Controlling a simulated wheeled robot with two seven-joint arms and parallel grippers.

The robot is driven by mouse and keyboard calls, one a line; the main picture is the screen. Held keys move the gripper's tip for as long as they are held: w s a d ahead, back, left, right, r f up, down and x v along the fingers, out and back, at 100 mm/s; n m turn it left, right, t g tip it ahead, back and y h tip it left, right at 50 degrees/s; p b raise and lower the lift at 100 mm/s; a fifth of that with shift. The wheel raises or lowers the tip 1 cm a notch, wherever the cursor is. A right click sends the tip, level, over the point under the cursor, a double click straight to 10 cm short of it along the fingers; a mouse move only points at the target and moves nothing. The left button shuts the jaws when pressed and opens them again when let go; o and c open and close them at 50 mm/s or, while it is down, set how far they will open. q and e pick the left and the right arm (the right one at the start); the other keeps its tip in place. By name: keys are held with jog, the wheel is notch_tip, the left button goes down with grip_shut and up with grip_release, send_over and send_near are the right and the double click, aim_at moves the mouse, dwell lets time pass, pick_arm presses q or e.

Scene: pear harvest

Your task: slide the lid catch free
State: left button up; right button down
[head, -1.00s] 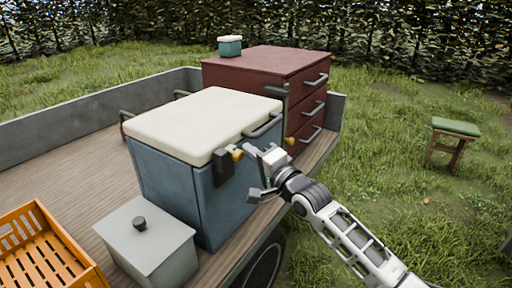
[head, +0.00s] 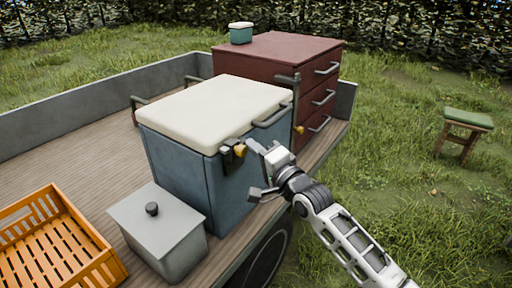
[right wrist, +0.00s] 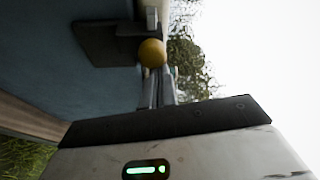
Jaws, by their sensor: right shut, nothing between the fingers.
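The blue chest (head: 180,170) stands on the truck bed with its cream lid (head: 215,108) down. On its front, under the lid's edge, is the lid catch, a dark block (head: 230,162) with a yellow knob (head: 240,150). My right gripper (head: 252,147) is at the knob's right side, shut and empty. In the right wrist view the closed fingertips (right wrist: 160,78) are right by the round yellow knob (right wrist: 152,53); whether they touch it I cannot tell. The dark block (right wrist: 108,42) shows behind it. My left gripper is not in view.
A grey lidded box (head: 165,235) and an orange crate (head: 85,265) stand left of the chest. A dark red drawer cabinet (head: 270,60) with a small teal pot (head: 241,33) on top stands behind it. A green stool (head: 466,120) is on the grass, clear of my arm.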

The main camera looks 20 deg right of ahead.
jog(key=s+d, duration=0.6)
jog(key=s, duration=0.1)
jog(key=shift+d+b, duration=0.15)
jog(key=shift+b, duration=0.3)
jog(key=shift+r, duration=0.1)
jog(key=s+a+f+n+g+h, duration=0.1)
jog(key=s+a+f+n+g, duration=0.2)
jog(key=s+f+n, duration=0.4)
jog(key=s+a+f+n+g+h, duration=0.2)
jog(key=s+a+f+n+g, duration=0.2)
jog(key=s+f, duration=1)
notch_tip(320, 180, down, 2)
jog(key=a+n, duration=0.1)
jog(key=n, duration=0.2)
jog(key=shift+s+a, duration=0.2)
jog(key=shift+a, duration=0.05)
